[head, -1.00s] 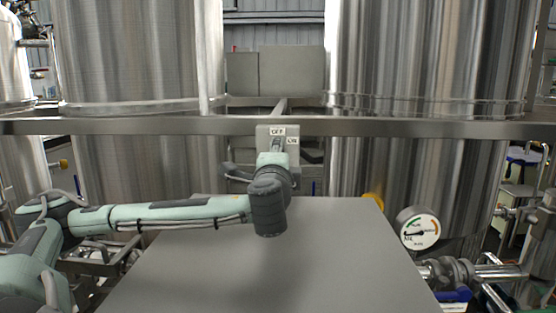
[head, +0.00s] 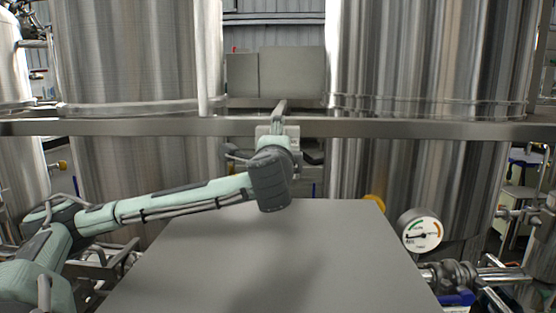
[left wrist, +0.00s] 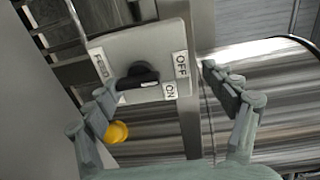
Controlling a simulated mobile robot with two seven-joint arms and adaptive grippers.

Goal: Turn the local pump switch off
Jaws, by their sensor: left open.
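The pump switch is a black rotary knob (left wrist: 138,77) on a light grey plate (left wrist: 115,48) with OFF, ON and a third, side label. In the left wrist view its handle lies roughly crosswise, its right end near the OFF and ON labels; I cannot tell exactly which it points at. My left gripper (left wrist: 158,84) is open, with one finger on each side of the knob's right part, and no clear contact shows. In the head view my wrist hides the knob and labels; only the top of the plate (head: 263,131) shows. My right gripper is not in view.
A steel rail (head: 400,128) runs across behind the switch. Large steel tanks (head: 135,60) stand behind it. A grey flat surface (head: 230,270) lies below my arm. A pressure gauge (head: 420,231) and pipework are at the right. A yellow round part (left wrist: 117,131) is below the plate.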

